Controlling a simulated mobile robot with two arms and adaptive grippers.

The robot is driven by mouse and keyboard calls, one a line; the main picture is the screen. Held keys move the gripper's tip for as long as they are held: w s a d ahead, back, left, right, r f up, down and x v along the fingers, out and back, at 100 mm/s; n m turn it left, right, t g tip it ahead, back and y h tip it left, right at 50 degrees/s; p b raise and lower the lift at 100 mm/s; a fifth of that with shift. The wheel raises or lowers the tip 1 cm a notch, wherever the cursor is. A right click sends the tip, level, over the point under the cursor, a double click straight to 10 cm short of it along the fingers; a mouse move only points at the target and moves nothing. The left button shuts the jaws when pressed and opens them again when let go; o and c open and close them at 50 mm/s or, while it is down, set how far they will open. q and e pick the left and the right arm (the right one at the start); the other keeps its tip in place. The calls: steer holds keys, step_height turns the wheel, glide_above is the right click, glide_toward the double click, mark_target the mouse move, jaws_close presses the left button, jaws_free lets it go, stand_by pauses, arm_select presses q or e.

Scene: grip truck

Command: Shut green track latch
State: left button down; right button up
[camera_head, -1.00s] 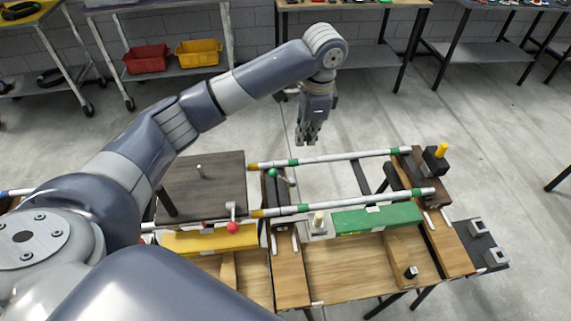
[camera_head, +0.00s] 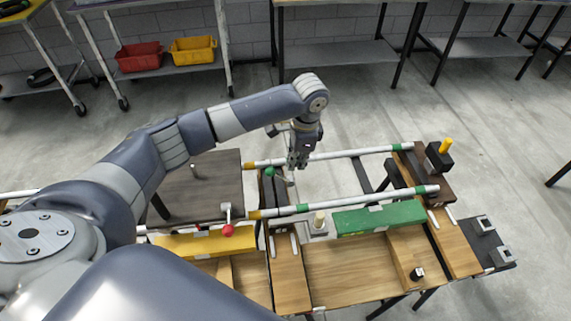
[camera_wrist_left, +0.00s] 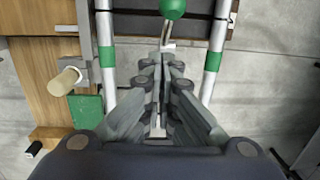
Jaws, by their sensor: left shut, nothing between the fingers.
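The green track latch shows as a green ball knob (camera_head: 270,172) on a thin metal lever, at the top of the wooden crosspiece between the two rails. In the left wrist view the knob (camera_wrist_left: 173,8) is at the top edge, with its metal lever running down toward the fingers. My left gripper (camera_head: 297,164) is shut and empty, pointing down just right of the knob. In the left wrist view its fingertips (camera_wrist_left: 165,58) are close to the lever; I cannot tell whether they touch it. My right gripper is out of view.
Two white rails with green bands (camera_head: 302,208) run beside the latch. A red ball lever (camera_head: 228,230), a yellow block (camera_head: 190,243), a green block (camera_head: 375,220) and a cream peg (camera_head: 319,219) stand nearby. A dark board (camera_head: 205,185) lies left. Open floor lies behind.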

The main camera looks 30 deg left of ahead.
mark_target(286, 179)
arm_select(q)
steer(key=a+f, duration=0.1)
steer(key=s+a+f, duration=0.1)
steer(key=shift+s+a+f+p, duration=0.15)
steer(key=shift+a+p, duration=0.25)
